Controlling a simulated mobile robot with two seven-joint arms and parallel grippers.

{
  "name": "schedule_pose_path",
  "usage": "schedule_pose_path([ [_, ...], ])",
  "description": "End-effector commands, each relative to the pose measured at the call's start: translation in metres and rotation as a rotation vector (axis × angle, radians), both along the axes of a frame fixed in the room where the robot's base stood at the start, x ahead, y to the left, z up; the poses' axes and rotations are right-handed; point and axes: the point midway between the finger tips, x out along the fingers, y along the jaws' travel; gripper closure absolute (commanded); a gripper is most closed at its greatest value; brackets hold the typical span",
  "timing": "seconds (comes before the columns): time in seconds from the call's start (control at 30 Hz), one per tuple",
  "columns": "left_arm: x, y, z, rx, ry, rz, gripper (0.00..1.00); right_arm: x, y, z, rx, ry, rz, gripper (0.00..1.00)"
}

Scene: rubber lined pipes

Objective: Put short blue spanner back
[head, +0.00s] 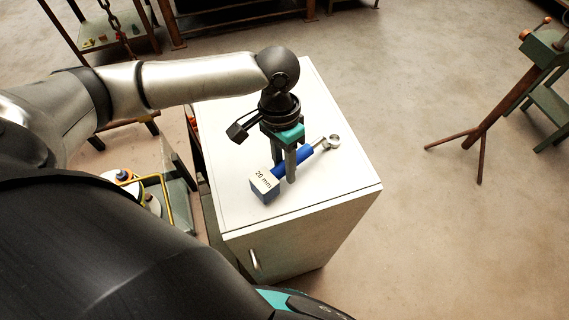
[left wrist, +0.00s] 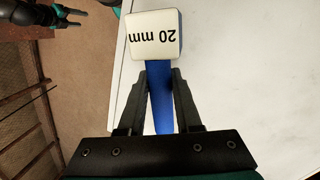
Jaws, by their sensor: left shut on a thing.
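The short blue spanner (head: 297,159) has a blue handle, a silver ring end at the right and a blue block with a white "20 mm" face at the other end. It is over the white top of a cabinet (head: 235,182). My left gripper (head: 287,172) points down and is shut on the blue handle. In the left wrist view the spanner's blue handle (left wrist: 160,105) lies between the two dark fingers (left wrist: 160,85), with the "20 mm" block beyond them. I cannot tell whether the spanner touches the cabinet top. My right gripper is not clearly seen in the head view; a dark gripper-like part (left wrist: 65,15) shows at the top left of the wrist view.
The cabinet top is otherwise clear. Its edge drops to the floor on the right and front. A yellow-framed cart (head: 155,190) stands left of the cabinet. A green stand with rusty legs (head: 485,125) is at the far right, with open floor between.

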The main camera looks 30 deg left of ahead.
Motion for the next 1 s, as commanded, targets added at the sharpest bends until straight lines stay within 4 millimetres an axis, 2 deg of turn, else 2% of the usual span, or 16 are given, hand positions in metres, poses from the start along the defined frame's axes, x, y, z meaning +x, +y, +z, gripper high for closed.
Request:
schedule_pose_path([
  [0.27, 0.000, 0.000, -0.001, -0.001, -0.001, 0.000, 1.00, 0.001, 0.000, 0.002, 0.000, -0.001, 0.001, 0.37],
  [0.3, 0.000, 0.000, -0.002, -0.001, -0.001, 0.000, 0.65, 0.001, 0.000, 0.002, 0.000, -0.001, 0.001, 0.37],
  [0.53, 0.000, 0.000, -0.001, -0.001, -0.001, 0.000, 0.39, 0.001, 0.000, 0.001, 0.000, -0.001, 0.001, 0.37],
  [0.83, 0.001, 0.000, 0.000, -0.001, -0.002, 0.000, 0.37, 0.000, 0.000, 0.000, 0.001, 0.000, 0.002, 0.37],
  [1.0, 0.004, 0.002, 0.020, -0.001, -0.005, 0.001, 0.37, 0.000, 0.000, 0.002, 0.001, 0.000, 0.002, 0.37],
])
